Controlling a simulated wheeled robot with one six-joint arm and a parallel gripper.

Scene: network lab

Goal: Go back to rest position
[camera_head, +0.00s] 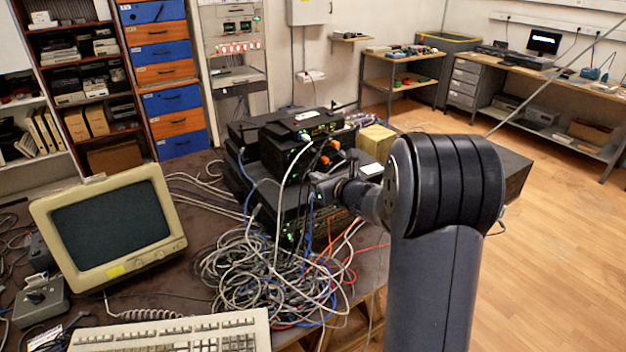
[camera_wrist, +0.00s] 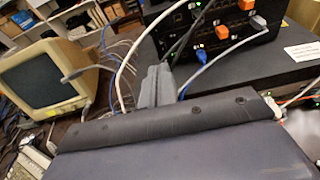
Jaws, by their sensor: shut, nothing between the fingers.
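My gripper (camera_head: 322,188) is at the end of my dark arm, in front of the stacked black network devices (camera_head: 290,150) on the table. In the wrist view my gripper (camera_wrist: 156,76) shows as grey fingers shut together, with nothing held. The devices (camera_wrist: 215,35) stand just beyond it there, with orange and blue plugs on their front. A white cable passes close to the left of the fingers. I cannot tell whether it touches them. My upper arm hides part of the table's right side in the head view.
A tangle of cables (camera_head: 265,275) lies below the devices. An old beige monitor (camera_head: 112,225) and a keyboard (camera_head: 175,332) are at the left. A yellowish box (camera_head: 376,142) stands behind my gripper. Open wooden floor (camera_head: 560,240) lies at the right.

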